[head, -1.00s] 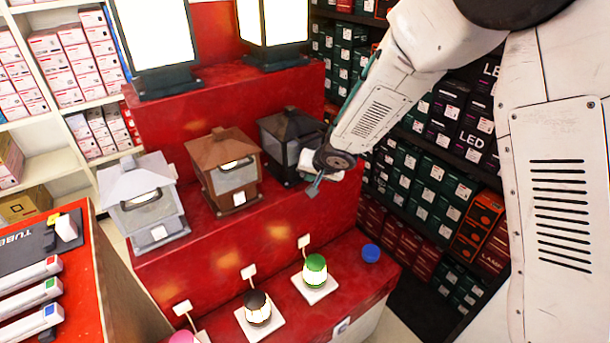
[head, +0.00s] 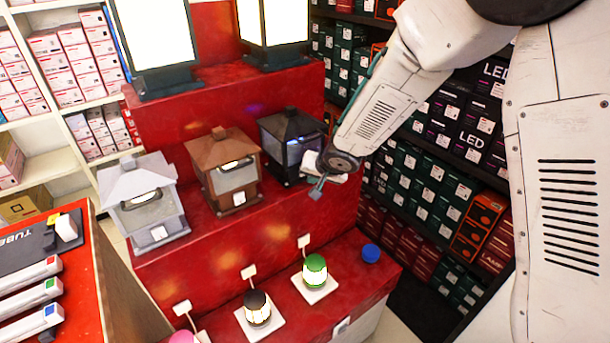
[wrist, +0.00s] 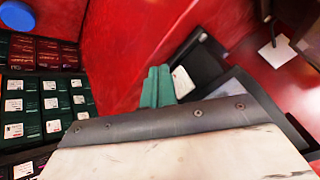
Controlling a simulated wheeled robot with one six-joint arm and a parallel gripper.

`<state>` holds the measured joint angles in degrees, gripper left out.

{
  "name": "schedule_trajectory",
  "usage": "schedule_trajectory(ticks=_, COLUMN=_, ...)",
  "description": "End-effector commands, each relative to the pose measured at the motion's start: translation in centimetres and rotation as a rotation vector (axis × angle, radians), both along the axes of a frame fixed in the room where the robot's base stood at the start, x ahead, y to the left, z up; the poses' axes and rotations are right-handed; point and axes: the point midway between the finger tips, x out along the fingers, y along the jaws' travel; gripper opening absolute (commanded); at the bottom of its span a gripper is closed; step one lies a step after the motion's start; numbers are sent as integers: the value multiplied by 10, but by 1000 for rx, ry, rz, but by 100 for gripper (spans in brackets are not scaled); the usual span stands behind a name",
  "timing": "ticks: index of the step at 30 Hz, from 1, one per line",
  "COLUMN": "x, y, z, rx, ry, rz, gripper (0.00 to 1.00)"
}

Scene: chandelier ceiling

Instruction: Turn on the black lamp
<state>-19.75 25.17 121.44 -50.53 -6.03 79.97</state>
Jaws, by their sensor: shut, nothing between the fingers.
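The black lamp (head: 292,138) is a lantern with a peaked roof on the middle red step, at the right end of a row of three. Its panes show a bluish glow, with faint blue-purple light on the red step behind it. My gripper (head: 317,190) is at the lamp's lower right front; its wrist hides part of that side. In the wrist view, the green fingers (wrist: 157,88) are shut and empty, beside a white tag or switch (wrist: 183,82) on the lamp's black base (wrist: 205,70). I cannot tell whether they touch it.
A brown lantern (head: 226,165) and a grey lantern (head: 143,195) stand left of the black lamp. Small lit lamps, one green-topped (head: 315,270) and one black-topped (head: 257,307), and a blue knob (head: 371,253) are on the lower step. Shelves of boxes (head: 440,180) line the right.

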Motion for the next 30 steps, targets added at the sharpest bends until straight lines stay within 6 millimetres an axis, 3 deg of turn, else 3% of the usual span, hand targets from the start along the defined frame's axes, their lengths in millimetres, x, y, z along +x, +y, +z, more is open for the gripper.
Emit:
schedule_trajectory(ticks=5, x=-2, y=-1, z=0, rx=1, ry=0, rz=-1, gripper=0)
schedule_trajectory(ticks=21, x=-40, y=-27, z=6, rx=1, ry=0, rz=-2, gripper=0)
schedule_trajectory(ticks=30, x=-41, y=-28, z=6, rx=0, ry=0, rz=0, gripper=0)
